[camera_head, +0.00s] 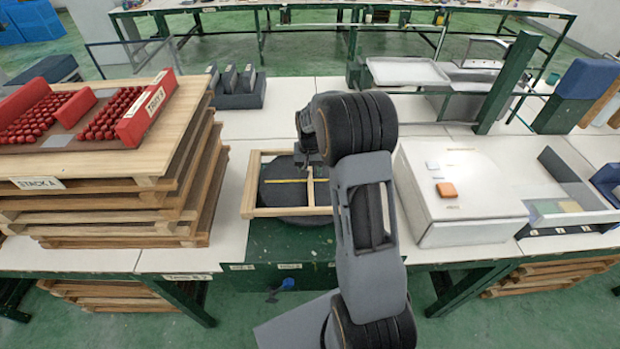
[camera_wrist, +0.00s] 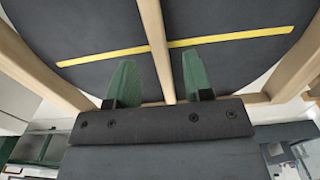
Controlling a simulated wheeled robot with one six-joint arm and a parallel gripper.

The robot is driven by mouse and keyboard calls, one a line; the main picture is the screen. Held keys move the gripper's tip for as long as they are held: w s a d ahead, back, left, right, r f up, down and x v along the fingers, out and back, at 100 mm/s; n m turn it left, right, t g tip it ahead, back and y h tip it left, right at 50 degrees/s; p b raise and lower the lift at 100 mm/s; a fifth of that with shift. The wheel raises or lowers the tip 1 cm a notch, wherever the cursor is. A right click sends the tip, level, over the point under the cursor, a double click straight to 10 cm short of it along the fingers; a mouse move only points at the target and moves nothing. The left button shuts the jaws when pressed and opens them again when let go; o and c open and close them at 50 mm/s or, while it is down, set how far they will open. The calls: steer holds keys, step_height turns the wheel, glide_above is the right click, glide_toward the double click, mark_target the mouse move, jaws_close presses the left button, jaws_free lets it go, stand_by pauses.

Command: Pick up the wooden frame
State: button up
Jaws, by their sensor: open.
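The wooden frame (camera_head: 247,190) is a pale rectangle with a middle bar. It lies over a dark round turntable (camera_head: 283,192) with a yellow stripe, left of my arm in the head view. In the wrist view the middle bar (camera_wrist: 155,45) runs between the two green fingers of my gripper (camera_wrist: 156,80). The fingers are open, with a gap on each side of the bar. The side bars (camera_wrist: 35,65) show at the left and right. In the head view my arm hides the frame's right end and most of my gripper.
A tall wooden tray stack (camera_head: 110,185) with red items on top stands to the left. A white box (camera_head: 455,205) with an orange block stands to the right. A dark rack (camera_head: 237,95) and metal trays (camera_head: 407,72) are behind. White tabletop is clear behind the frame.

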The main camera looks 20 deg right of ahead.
mark_target(310, 176)
steer(key=shift+f, duration=1.5)
steer(key=shift+c, duration=0.4)
jaws_close()
